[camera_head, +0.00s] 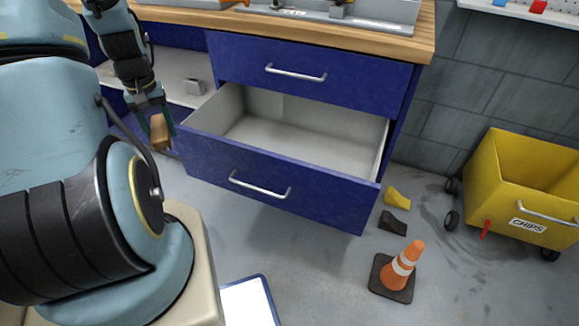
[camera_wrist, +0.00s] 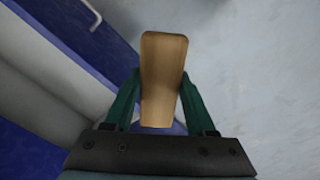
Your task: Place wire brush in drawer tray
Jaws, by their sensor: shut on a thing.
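My gripper (camera_head: 160,126) is shut on a wooden piece, which I take to be the handle of the wire brush (camera_head: 159,131). In the wrist view the brush (camera_wrist: 163,80) is a plain tan block between the two green fingers of my gripper (camera_wrist: 161,100); no bristles show. The gripper hangs just left of the open lower drawer, outside it. The drawer tray (camera_head: 270,140) is the pale inside of the pulled-out blue drawer (camera_head: 270,185). It looks empty. Its near left inside is partly hidden by the drawer front.
The shut upper drawer (camera_head: 305,88) sits above the open one, under a wooden worktop (camera_head: 390,45). A small grey object (camera_head: 194,87) lies on the shelf at left. A traffic cone (camera_head: 402,266), yellow and dark wedges, and a yellow chips cart (camera_head: 525,180) stand at right.

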